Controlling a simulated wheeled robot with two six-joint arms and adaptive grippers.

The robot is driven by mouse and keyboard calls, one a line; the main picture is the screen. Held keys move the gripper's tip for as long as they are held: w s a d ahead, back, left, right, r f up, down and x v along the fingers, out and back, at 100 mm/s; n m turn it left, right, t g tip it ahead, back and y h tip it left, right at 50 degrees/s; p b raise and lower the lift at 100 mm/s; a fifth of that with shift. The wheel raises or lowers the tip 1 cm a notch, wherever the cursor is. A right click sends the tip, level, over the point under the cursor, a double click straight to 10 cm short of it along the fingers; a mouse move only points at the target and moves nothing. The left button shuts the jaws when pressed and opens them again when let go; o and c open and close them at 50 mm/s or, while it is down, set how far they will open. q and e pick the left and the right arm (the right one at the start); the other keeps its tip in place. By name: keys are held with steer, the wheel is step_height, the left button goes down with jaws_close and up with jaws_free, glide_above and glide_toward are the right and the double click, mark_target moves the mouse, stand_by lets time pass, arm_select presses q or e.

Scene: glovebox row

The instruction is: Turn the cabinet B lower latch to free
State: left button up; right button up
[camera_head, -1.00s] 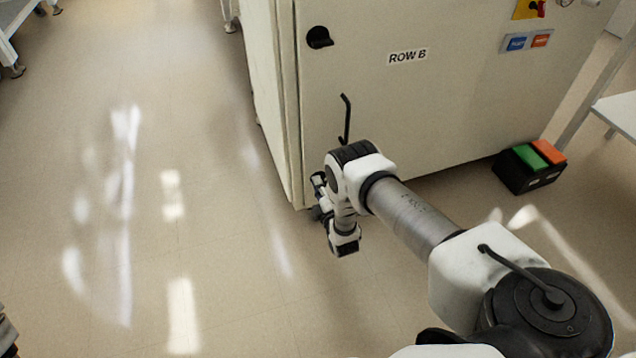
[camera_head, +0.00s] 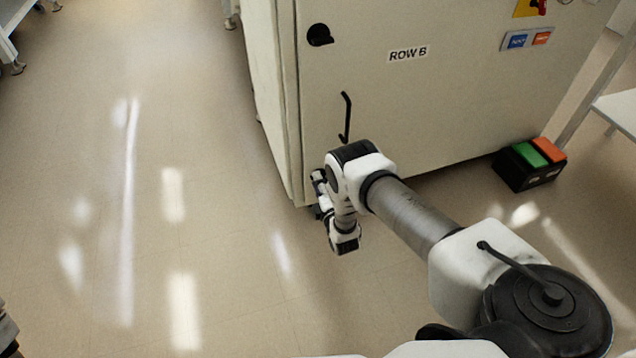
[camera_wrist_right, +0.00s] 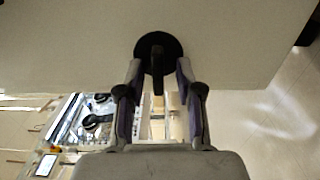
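The lower latch (camera_wrist_right: 158,62) of cabinet B is a black disc with a straight bar handle on the pale door, seen in the right wrist view. My right gripper (camera_wrist_right: 158,78) is open, with one finger on each side of the bar. Small gaps show between the bar and the fingers. In the head view my right gripper (camera_head: 319,197) is low at the cabinet's left front edge, partly hidden by my wrist, and the lower latch is hidden there. The cabinet (camera_head: 430,110) carries a "ROW B" label. My left gripper does not show clearly.
The black upper latch (camera_head: 319,35) and a black door handle (camera_head: 346,118) are above my right wrist. A box with green and orange tops (camera_head: 530,165) stands on the floor at right. A white table (camera_head: 618,110) is beyond it. The floor at left is clear.

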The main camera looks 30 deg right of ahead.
steer(key=v, duration=1.2)
steer(key=shift+w+r, duration=0.1)
steer(key=shift+r, duration=0.05)
